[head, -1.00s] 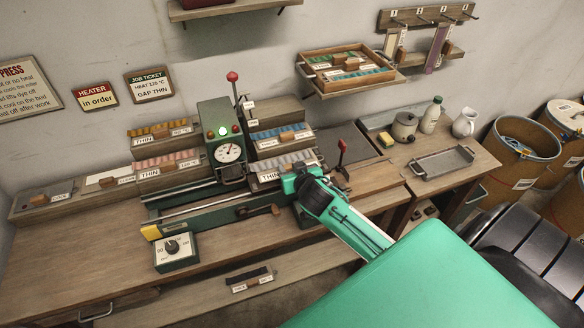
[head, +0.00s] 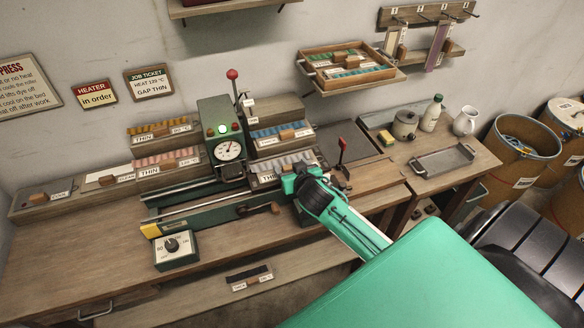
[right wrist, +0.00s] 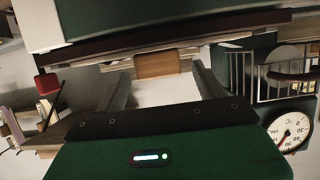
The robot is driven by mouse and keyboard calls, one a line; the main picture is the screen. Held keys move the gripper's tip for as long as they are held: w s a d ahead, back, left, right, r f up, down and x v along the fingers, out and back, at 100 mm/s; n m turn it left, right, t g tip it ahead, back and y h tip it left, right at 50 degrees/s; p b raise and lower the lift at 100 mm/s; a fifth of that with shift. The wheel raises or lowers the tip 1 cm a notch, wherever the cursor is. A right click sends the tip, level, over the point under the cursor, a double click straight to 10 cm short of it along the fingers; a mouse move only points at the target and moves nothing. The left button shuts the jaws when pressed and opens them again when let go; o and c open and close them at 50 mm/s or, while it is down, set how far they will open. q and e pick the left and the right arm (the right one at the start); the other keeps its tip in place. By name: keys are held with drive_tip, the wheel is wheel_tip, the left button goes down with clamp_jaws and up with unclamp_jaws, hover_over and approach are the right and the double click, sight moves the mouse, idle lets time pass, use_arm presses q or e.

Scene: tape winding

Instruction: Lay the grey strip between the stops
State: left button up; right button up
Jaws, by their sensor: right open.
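A grey toothed strip (head: 273,171) lies in a tray with a THIN label on the bench, right of the green press (head: 222,140) with its round gauge. My right gripper (head: 294,180) is at the right part of this tray and hides some of it and its label. In the right wrist view, the two fingers of my right gripper (right wrist: 161,88) are spread, with a light wooden block (right wrist: 160,65) showing between and beyond them. I cannot tell whether the fingers touch it. The stops cannot be made out. My left gripper is not in view.
Blue (head: 281,133) and pink (head: 166,163) strips lie in neighbouring trays. A red-knobbed lever (head: 341,150) stands just right of my gripper. A control box with a dial (head: 176,250) sits at the bench front. The bench top at left is clear.

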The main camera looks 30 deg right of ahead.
drive_tip(key=shift+s, duration=0.1)
drive_tip(key=shift+s+a+r, duration=0.1)
drive_tip(key=shift+s, duration=0.25)
drive_tip(key=b+v, duration=0.3)
drive_tip(key=v, duration=1)
